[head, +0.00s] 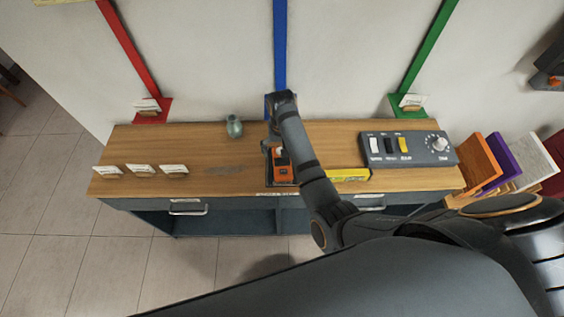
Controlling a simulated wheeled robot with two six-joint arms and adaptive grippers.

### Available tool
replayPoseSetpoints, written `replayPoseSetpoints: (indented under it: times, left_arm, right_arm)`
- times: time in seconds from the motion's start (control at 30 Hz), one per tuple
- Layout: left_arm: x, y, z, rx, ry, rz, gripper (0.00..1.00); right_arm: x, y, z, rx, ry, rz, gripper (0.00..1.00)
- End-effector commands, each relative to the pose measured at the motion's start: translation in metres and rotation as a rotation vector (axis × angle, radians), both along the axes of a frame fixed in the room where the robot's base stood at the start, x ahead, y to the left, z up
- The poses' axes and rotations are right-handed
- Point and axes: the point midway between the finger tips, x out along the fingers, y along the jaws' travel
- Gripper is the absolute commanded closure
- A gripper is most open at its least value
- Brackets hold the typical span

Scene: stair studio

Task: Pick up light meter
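An orange device with a dark face, which looks like the light meter (286,174), sits in a small dark tray (282,184) near the front middle of the wooden worktop. My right arm reaches in from the right and passes over the worktop just right of the orange device, covering part of that area. My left gripper is not in view.
A grey-green vase (234,126) stands left of the tray. Several small cards (141,170) stand at the left. A grey control box (408,149) and a yellow bar (348,175) are on the right. Colored panels (480,160) stand beyond the right end. The left-middle worktop is mostly clear.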

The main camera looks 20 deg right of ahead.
Motion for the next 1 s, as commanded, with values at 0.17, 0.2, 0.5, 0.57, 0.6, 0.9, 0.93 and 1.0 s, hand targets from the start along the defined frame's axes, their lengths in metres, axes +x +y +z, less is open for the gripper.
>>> replayPoseSetpoints:
  times: [0.17, 0.2, 0.5, 0.57, 0.6, 0.9, 0.93, 1.0]
  left_arm:
    - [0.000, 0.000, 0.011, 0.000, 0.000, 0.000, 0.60]
    - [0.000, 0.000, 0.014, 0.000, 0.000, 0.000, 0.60]
    - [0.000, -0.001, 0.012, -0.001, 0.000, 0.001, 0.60]
    - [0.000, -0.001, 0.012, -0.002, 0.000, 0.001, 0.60]
    - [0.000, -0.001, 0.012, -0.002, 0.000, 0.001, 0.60]
    - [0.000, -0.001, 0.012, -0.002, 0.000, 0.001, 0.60]
    - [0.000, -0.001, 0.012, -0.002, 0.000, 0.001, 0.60]
    - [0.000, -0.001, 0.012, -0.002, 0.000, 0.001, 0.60]
  right_arm:
    - [-0.003, -0.001, -0.023, -0.002, 0.006, 0.000, 0.11]
    - [-0.003, -0.002, -0.030, -0.002, 0.005, 0.000, 0.11]
    - [-0.002, -0.001, -0.052, 0.000, 0.000, -0.001, 0.11]
    - [-0.002, -0.001, -0.052, 0.000, 0.000, -0.001, 0.11]
    - [-0.002, -0.001, -0.052, 0.000, 0.000, -0.001, 0.14]
    - [-0.002, -0.001, -0.051, 0.000, 0.000, -0.001, 0.55]
    - [-0.002, -0.001, -0.051, 0.000, 0.000, -0.001, 0.59]
    - [-0.002, -0.001, -0.051, 0.000, 0.000, -0.001, 0.68]
